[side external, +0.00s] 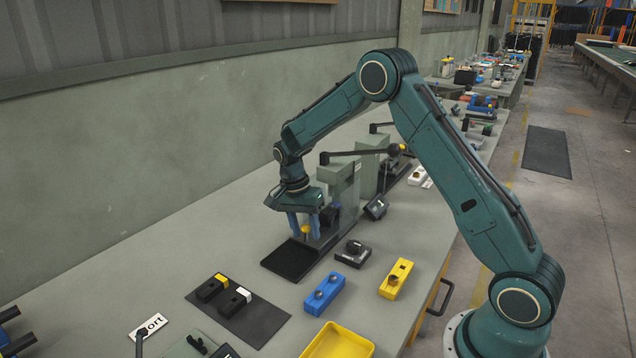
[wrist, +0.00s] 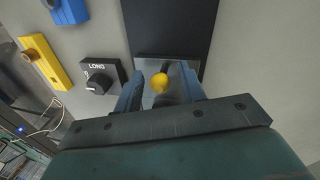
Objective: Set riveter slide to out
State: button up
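The riveter (side external: 343,185) is a grey-green press with a long dark lever at the top. A small yellow knob (side external: 306,231) stands at its base, by the inner end of a flat black strip (side external: 290,261) that reaches out in front. In the wrist view the yellow knob (wrist: 160,82) sits on a shiny metal plate (wrist: 168,68), with the black strip (wrist: 170,28) beyond it. My gripper (side external: 304,236) points down with its blue fingers on either side of the knob. In the wrist view my gripper (wrist: 160,76) shows gaps between both fingers and the knob.
A black dial block marked LONG (wrist: 98,85) stands beside the strip. Blue (side external: 325,293) and yellow (side external: 396,279) blocks lie nearer the bench edge. A dark mat (side external: 240,312) with two small blocks and a yellow tray (side external: 338,345) are in the foreground. Bench left of the strip is clear.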

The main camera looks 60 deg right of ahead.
jog(key=shift+f, duration=0.2)
grip_shut()
jog(key=a, duration=1.3)
jog(key=shift+a, duration=0.3)
grip_release()
jog(key=shift+r, duration=0.15)
